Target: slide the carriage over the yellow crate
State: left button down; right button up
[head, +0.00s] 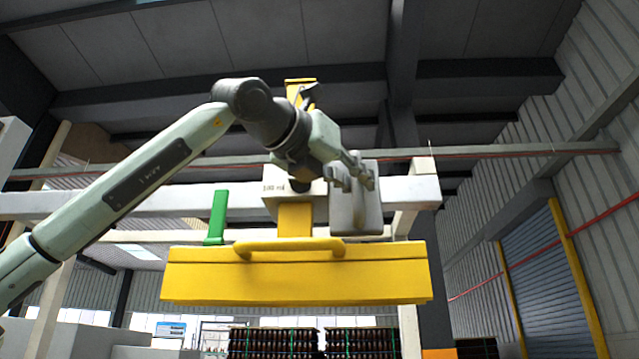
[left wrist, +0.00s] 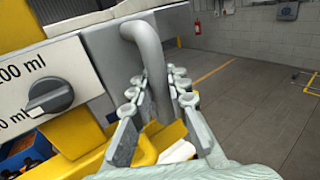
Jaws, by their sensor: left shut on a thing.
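The carriage hangs on a pale overhead beam. It has a pale box with a dial (left wrist: 50,96) and "ml" markings, a grey block (head: 368,215), and a wide yellow bar (head: 300,275) below with a yellow handle. My left gripper (head: 352,172) is at the grey block. In the left wrist view, my left gripper (left wrist: 157,88) has its fingers on both sides of a bent grey handle (left wrist: 147,45) on that block and is shut on it. My right gripper is not in view.
A green upright piece (head: 217,215) stands at the beam left of the carriage. Stacks of dark bottles (head: 272,343) show below the yellow bar. A blue crate (left wrist: 22,152) with dark contents is at lower left in the wrist view. Open floor (left wrist: 245,100) lies to the right.

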pick_arm(q)
jog(key=shift+s+d+f, duration=0.1)
jog(key=shift+s+d, duration=0.05)
jog(key=shift+d, duration=1.75)
jog(key=c, duration=1.5)
grip_release()
jog(key=shift+d, duration=0.15)
jog(key=shift+o, duration=0.3)
jog(key=shift+a, duration=0.2)
jog(key=v, duration=1.2)
jog(key=shift+d, duration=0.15)
